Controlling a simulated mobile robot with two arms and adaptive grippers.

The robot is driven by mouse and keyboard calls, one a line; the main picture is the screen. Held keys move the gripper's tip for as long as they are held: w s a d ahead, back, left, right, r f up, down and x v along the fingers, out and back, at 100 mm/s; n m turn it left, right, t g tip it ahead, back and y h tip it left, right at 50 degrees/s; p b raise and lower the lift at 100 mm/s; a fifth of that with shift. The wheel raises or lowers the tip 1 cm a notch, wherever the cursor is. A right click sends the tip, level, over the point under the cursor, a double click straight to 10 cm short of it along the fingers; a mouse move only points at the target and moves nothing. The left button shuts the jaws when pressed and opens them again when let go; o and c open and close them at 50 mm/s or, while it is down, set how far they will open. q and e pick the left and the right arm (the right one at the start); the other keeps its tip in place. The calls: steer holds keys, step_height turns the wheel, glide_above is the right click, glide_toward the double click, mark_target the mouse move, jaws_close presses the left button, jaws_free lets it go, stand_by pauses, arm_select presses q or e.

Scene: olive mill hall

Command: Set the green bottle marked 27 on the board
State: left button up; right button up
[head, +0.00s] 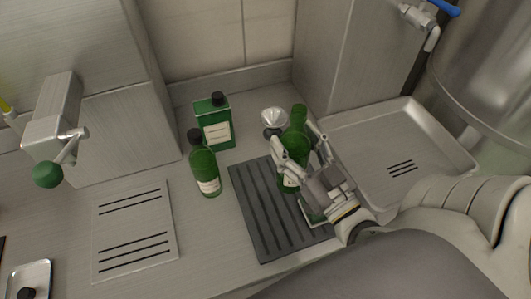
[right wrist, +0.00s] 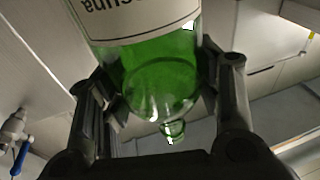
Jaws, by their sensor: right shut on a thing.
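A green glass bottle (head: 298,119) is between the fingers of my right gripper (head: 299,150), which is shut on it. The bottle is over the right part of the dark ribbed board (head: 262,219); I cannot tell whether its base touches. In the right wrist view the bottle (right wrist: 160,75) fills the space between the fingers, its white label upside down and cut off. No number 27 is readable. Another green bottle (head: 205,168) with a black cap stands left of the board. My left gripper is not in view.
A square green bottle (head: 214,124) stands at the back. A metal funnel (head: 273,119) is just behind the held bottle. A steel tray (head: 440,146) lies to the right. A slotted plate (head: 135,232) lies left. Something green and white is partly hidden beneath my right gripper.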

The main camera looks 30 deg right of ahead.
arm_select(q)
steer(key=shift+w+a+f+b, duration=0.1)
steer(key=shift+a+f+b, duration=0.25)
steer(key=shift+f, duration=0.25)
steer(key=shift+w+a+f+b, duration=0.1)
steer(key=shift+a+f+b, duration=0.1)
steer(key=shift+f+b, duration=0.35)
arm_select(e)
steer(key=w+a+f, duration=0.3)
steer(key=w+f, duration=0.3)
steer(key=f, duration=0.3)
steer(key=shift+w+f, duration=0.3)
steer(key=shift+f, duration=0.1)
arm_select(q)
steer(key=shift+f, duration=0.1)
arm_select(e)
steer(key=shift+f, duration=0.15)
steer(key=o, duration=1.6)
steer(key=shift+o, duration=0.2)
